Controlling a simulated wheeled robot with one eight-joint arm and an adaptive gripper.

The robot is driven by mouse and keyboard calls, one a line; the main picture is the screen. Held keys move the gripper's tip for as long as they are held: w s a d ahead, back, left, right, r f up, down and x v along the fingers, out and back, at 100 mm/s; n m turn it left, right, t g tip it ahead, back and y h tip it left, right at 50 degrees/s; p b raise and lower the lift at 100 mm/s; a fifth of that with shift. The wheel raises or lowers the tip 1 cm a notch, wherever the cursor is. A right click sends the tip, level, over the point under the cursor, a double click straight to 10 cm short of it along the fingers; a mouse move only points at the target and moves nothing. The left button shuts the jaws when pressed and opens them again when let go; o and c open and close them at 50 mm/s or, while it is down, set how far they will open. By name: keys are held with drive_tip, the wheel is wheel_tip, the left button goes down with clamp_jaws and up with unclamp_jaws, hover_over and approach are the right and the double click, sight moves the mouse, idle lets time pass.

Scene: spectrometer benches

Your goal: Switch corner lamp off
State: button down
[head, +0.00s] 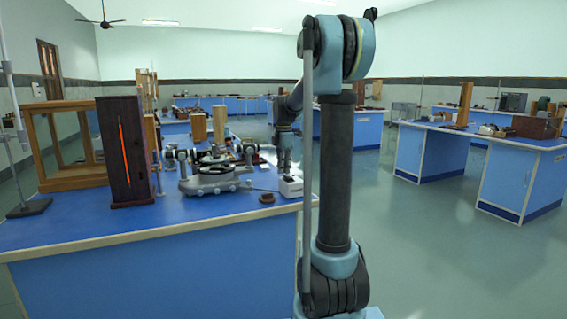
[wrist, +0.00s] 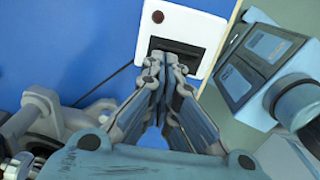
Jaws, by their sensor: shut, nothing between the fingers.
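A white switch box (head: 291,187) sits at the right edge of the blue bench. In the wrist view the white box (wrist: 205,30) has a dark rocker (wrist: 176,48) in a recess and a small dark red round spot (wrist: 158,16). My gripper (head: 285,171) points down at the box. In the wrist view my gripper (wrist: 163,64) is shut and empty, its fingertips over the rocker and hiding part of it. I cannot tell whether they touch. A tall dark wooden housing (head: 113,170) with a glowing orange-red slit (head: 125,150) stands on the bench; the slit is lit.
A grey spectrometer (head: 214,178) stands left of the switch box, and part of it (wrist: 40,120) shows at the wrist view's lower left. A small brown round object (head: 267,198) lies nearby. A wooden frame case (head: 62,185) stands at left.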

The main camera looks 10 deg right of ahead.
drive_tip(key=shift+f, duration=0.35)
drive_tip(key=shift+f, duration=0.3)
drive_tip(key=shift+s+d+r, duration=0.2)
drive_tip(key=shift+s+r, duration=0.15)
drive_tip(key=shift+s, duration=0.35)
idle(0.3)
wheel_tip(320, 180, up, 14)
drive_tip(key=w, duration=0.2)
drive_tip(key=shift+a+f, duration=0.15)
drive_tip(key=shift+a, duration=0.1)
